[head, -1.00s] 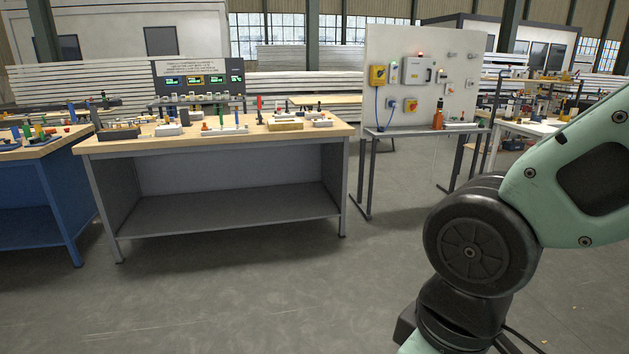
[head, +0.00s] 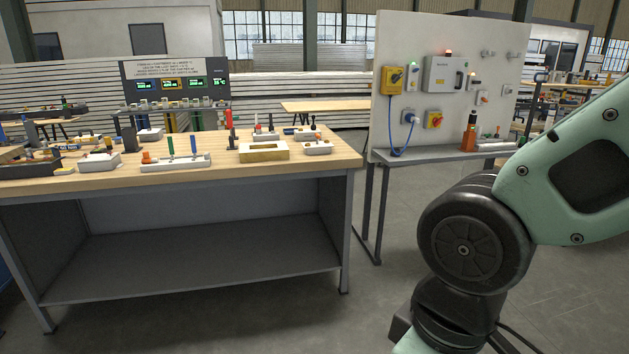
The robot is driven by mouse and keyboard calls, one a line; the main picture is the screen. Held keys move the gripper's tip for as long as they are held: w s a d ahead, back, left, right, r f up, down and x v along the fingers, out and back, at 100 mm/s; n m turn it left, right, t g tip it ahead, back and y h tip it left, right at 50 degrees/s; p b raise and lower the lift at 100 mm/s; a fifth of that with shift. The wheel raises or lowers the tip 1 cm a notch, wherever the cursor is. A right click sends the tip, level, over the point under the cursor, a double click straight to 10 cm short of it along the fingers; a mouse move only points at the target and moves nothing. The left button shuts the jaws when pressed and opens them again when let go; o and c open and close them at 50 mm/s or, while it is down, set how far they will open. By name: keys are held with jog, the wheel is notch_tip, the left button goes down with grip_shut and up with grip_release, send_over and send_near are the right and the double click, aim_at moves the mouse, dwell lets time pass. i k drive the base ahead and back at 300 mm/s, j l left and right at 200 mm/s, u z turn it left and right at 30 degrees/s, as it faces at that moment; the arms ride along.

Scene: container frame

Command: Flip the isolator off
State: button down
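A white upright panel (head: 460,40) carries the electrical fittings at the right of the head view. A yellow box with a dark handle (head: 393,79) is at its upper left. Either could be the isolator; no label is legible, and the handle positions are too small to read surely. My gripper is out of view; only upper parts of my arm show at the right, apart from the panel in the picture.
A wooden-topped workbench (head: 215,179) with several small fixtures fills the left. A blue cable (head: 391,130) hangs at the panel's left. Open floor (head: 372,300) lies ahead, right of the bench.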

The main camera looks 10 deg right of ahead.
aim_at(436, 121)
jog(key=i+l, duration=0.25)
jog(key=i, duration=0.25)
jog(key=i+l, duration=0.2)
jog(key=i, duration=0.3)
jog(key=i+l, duration=0.25)
jog(key=i, duration=0.25)
jog(key=i+l, duration=0.25)
jog(key=i, duration=0.25)
jog(key=i+l, duration=0.2)
jog(key=i, duration=0.3)
jog(key=i+l, duration=0.25)
jog(key=i, duration=0.25)
jog(key=i+l, duration=0.25)
jog(key=i, duration=0.25)
jog(key=i+l, duration=0.2)
jog(key=i, duration=0.3)
